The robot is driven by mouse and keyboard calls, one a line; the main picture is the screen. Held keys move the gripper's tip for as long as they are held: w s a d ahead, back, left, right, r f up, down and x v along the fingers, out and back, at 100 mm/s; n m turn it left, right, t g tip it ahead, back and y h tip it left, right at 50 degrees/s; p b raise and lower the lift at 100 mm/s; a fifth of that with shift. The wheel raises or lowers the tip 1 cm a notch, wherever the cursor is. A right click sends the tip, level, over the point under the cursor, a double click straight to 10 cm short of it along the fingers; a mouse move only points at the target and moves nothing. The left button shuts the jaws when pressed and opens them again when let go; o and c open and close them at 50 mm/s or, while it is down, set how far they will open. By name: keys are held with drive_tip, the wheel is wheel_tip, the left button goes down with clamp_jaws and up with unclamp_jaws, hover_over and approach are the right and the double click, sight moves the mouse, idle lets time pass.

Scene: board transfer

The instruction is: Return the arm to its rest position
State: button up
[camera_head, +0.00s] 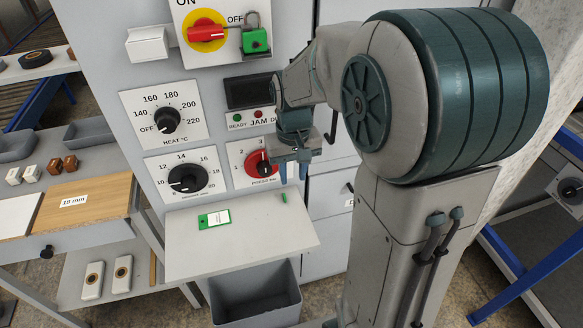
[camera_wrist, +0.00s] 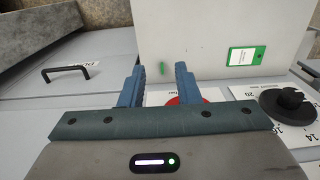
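My gripper (camera_head: 293,176) hangs in front of the machine panel, pointing down, just right of the red-ringed dial (camera_head: 262,163). In the wrist view my gripper's two blue fingers (camera_wrist: 159,80) stand apart with nothing between them. The arm is bent, with its large teal joint at the right of the head view and its forearm reaching left to the panel. Below the gripper is a light grey shelf (camera_head: 255,240). A green tag (camera_head: 214,219) and a small green piece (camera_head: 284,197) lie on it. The small piece also shows beyond the fingertips (camera_wrist: 162,70).
The panel carries a heat dial (camera_head: 168,121), a lower black dial (camera_head: 187,178), a dark display (camera_head: 248,92) and a red switch with a green padlock (camera_head: 255,40). A grey bin (camera_head: 258,294) stands under the shelf. A bench with a wooden board (camera_head: 90,207) is left; a blue-framed stand (camera_head: 530,275) is right.

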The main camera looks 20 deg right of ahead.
drive_tip(key=shift+s, duration=0.1)
drive_tip(key=s+r+t, duration=0.3)
drive_tip(key=s+r, duration=0.1)
drive_tip(key=s, duration=1)
